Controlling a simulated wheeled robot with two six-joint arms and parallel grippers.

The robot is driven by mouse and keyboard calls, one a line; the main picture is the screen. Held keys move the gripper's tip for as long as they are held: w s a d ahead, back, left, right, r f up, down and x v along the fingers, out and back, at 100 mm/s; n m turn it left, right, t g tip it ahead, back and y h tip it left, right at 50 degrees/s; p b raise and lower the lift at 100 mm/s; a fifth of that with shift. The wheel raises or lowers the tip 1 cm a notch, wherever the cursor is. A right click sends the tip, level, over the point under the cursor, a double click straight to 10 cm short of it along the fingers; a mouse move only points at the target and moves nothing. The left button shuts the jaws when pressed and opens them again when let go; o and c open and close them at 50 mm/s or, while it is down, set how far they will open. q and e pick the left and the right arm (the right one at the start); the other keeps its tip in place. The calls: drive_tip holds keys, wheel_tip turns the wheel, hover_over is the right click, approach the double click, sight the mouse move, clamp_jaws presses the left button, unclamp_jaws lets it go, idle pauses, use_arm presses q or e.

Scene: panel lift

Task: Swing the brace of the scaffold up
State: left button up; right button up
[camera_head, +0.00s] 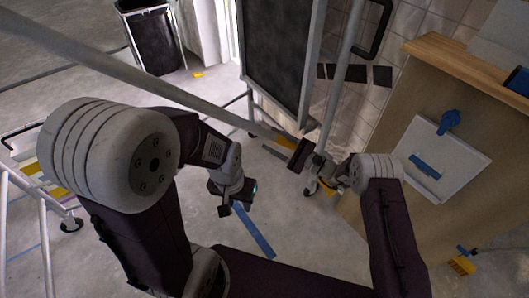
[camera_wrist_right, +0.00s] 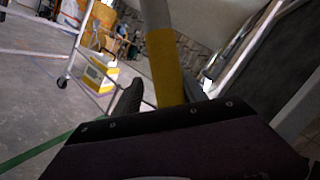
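A long grey tube (camera_head: 130,75), which looks like the scaffold's brace, slants from the upper left to the centre of the head view. It has a yellow band (camera_head: 285,143) near my right gripper (camera_head: 298,156). In the right wrist view, the yellow band (camera_wrist_right: 165,65) runs down between the dark left finger and the partly hidden right finger of my right gripper (camera_wrist_right: 165,95). Whether both fingers press on it is unclear. My left gripper (camera_head: 235,196) hangs above the floor, apart from the tube, with its fingers apart and nothing between them.
A dark framed panel (camera_head: 275,60) stands upright behind the tube. A wooden cabinet (camera_head: 420,110) with a white board (camera_head: 440,160) is at the right. A black bin (camera_head: 152,40) stands at the back. White rails (camera_head: 40,210) with a caster are at the left. Floor between is mostly clear.

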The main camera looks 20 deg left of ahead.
use_arm(q)
drive_tip(key=shift+w+a+r, duration=0.1)
drive_tip(key=shift+a, duration=0.2)
use_arm(e)
drive_tip(key=shift+n+h, duration=0.3)
drive_tip(key=shift+n, duration=0.3)
drive_tip(key=s+f, duration=0.1)
drive_tip(key=a+f, duration=0.1)
drive_tip(key=s+a+f, duration=0.1)
drive_tip(key=shift+s+f, duration=0.3)
drive_tip(key=shift+f, duration=0.05)
use_arm(q)
drive_tip(key=shift+r+p, duration=0.85)
drive_tip(key=shift+p, duration=0.05)
use_arm(e)
drive_tip(key=v, duration=1)
drive_tip(key=shift+d, duration=0.2)
use_arm(q)
clamp_jaws()
